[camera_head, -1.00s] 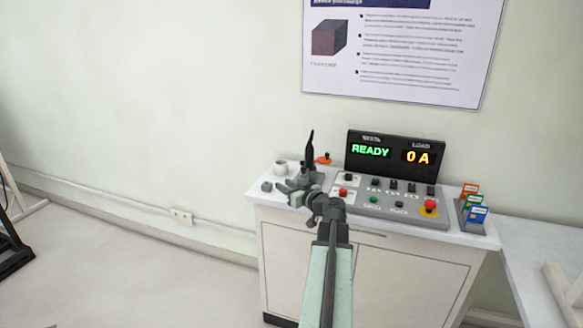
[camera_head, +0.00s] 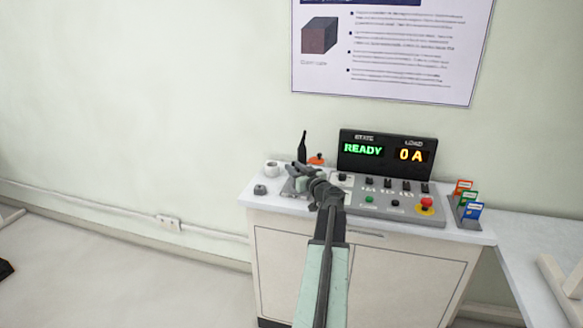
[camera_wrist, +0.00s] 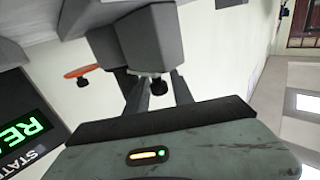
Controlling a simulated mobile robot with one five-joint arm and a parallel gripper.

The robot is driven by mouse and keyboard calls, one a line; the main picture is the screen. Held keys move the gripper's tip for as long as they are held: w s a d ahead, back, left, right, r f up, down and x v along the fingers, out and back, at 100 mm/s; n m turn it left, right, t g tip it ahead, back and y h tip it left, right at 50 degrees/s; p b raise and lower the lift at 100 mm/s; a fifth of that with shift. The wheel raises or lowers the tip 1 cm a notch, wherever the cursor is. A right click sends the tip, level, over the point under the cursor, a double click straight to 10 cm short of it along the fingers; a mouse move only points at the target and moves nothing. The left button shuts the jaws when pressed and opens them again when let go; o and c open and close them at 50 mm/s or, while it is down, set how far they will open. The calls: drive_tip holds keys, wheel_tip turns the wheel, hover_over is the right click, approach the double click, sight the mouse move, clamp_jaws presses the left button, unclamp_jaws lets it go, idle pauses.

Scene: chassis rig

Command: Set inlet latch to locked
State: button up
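I cannot make out for certain which part is the inlet latch. A black upright lever (camera_head: 302,147) stands at the left rear of the console (camera_head: 400,211), beside an orange piece (camera_head: 316,160) with a dark knob. The orange piece also shows in the wrist view (camera_wrist: 80,72). My gripper (camera_head: 298,172) is over the console's left end, in front of the lever, and hides what lies beneath it. In the wrist view, grey blocks (camera_wrist: 152,42) and a small black knob (camera_wrist: 159,86) are just beyond my gripper's palm. Whether the fingers hold anything is unclear.
The display (camera_head: 386,152) reads READY and 0 A. A red button (camera_head: 426,203) on a yellow base is at the console's right. A white cup (camera_head: 272,168) and a grey nut-like piece (camera_head: 260,189) lie at left. A rack of coloured cards (camera_head: 467,206) is at right.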

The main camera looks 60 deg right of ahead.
drive_tip(key=shift+x, duration=0.85)
clamp_jaws()
idle(0.8)
